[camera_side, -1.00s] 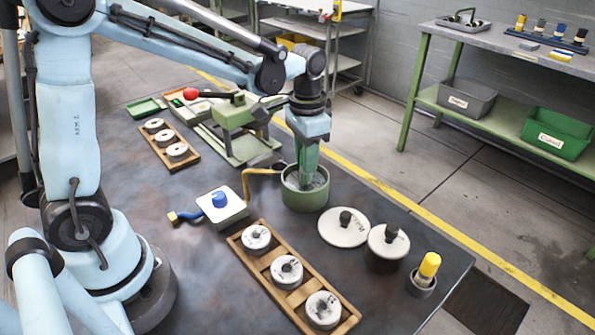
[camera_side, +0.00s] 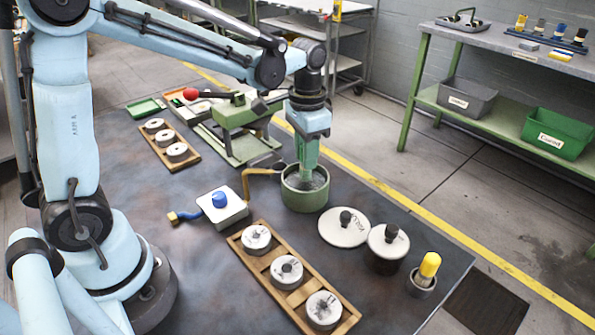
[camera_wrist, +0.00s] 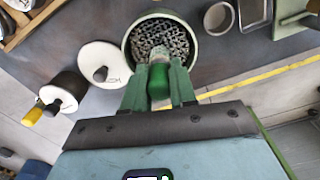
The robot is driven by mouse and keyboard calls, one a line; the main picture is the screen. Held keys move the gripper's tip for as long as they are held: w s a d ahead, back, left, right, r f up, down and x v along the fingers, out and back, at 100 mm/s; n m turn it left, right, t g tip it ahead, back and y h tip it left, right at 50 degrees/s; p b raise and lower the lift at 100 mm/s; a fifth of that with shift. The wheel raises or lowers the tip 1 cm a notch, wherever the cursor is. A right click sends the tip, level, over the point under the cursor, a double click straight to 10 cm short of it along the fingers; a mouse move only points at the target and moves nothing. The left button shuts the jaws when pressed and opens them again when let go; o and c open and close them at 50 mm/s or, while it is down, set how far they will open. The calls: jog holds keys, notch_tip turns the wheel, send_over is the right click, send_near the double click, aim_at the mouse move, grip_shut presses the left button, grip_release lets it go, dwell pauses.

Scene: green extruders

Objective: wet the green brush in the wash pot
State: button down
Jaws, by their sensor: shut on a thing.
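The wash pot (camera_side: 304,195) is a green round pot on the dark table, with a grey mesh-like inside; in the wrist view its rim (camera_wrist: 127,48) is at the top centre. My gripper (camera_side: 307,180) points down into the pot's mouth. In the wrist view my gripper (camera_wrist: 159,84) is shut on the green brush (camera_wrist: 158,82), whose green handle shows between the fingers. The brush's pale end (camera_wrist: 159,54) lies over the mesh. I cannot tell how deep it sits or whether it touches the mesh.
A round white lid (camera_side: 343,230) and a dark lidded pot (camera_side: 387,250) stand right of the wash pot. A yellow-topped brush (camera_side: 428,268) stands in a small cup. A wooden tray (camera_side: 242,249) with white discs is in front. A blue-knobbed box (camera_side: 222,212) is left.

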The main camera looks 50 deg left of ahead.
jog(key=shift+r, duration=3)
jog(key=shift+s, duration=0.1)
